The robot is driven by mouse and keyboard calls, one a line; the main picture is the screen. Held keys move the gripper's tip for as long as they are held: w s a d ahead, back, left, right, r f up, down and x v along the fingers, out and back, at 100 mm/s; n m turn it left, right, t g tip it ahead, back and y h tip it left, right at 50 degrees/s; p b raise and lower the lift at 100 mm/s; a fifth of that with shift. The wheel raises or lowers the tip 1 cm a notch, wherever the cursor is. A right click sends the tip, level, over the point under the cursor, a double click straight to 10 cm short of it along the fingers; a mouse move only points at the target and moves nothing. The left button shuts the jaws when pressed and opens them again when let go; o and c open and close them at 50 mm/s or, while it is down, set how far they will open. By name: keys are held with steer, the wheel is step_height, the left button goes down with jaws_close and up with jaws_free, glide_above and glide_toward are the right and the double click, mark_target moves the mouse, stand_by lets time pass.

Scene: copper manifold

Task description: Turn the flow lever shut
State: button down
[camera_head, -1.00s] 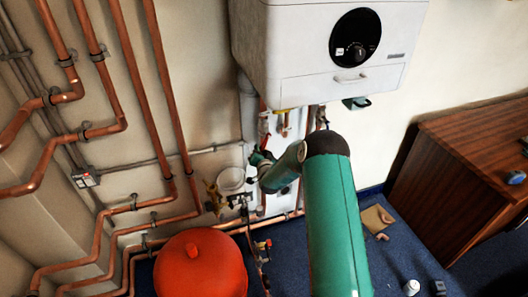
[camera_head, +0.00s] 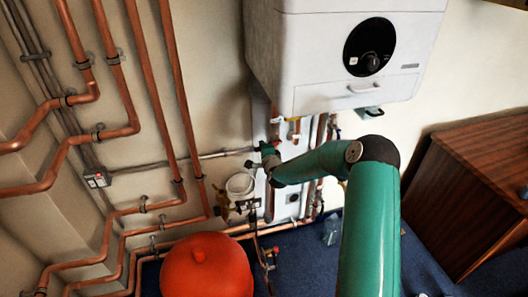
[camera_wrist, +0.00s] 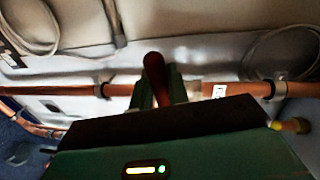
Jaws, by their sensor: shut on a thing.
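A dark red lever handle (camera_wrist: 154,72) stands up between the fingers of my gripper (camera_wrist: 155,92) in the wrist view. The gripper is shut on it. Behind it a copper pipe (camera_wrist: 125,90) runs across the picture; the gripper hides how the lever joins the pipework. In the head view my gripper (camera_head: 266,152) is small, below the white boiler (camera_head: 320,90), against the pipes in front of a white panel (camera_head: 293,203). The lever cannot be made out there.
A red tank (camera_head: 198,268) stands below left of my gripper. Copper pipes (camera_head: 150,85) cover the left wall. A wooden cabinet (camera_head: 470,185) is at the right. Blue floor (camera_head: 300,265) shows between tank and cabinet.

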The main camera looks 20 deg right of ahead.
steer(key=shift+r+m, duration=0.4)
steer(key=shift+m, duration=0.2)
steer(key=shift+r, duration=0.15)
steer(key=c, duration=1.7)
jaws_free()
steer(key=o, duration=0.3)
steer(key=shift+s+r, duration=0.15)
steer(key=shift+r, duration=0.05)
steer(key=shift+w+f, duration=0.2)
steer(key=shift+f, duration=0.05)
steer(key=s+r, duration=0.2)
steer(key=s, duration=1.1)
steer(key=shift+s+r, duration=0.15)
steer(key=shift+s, duration=0.2)
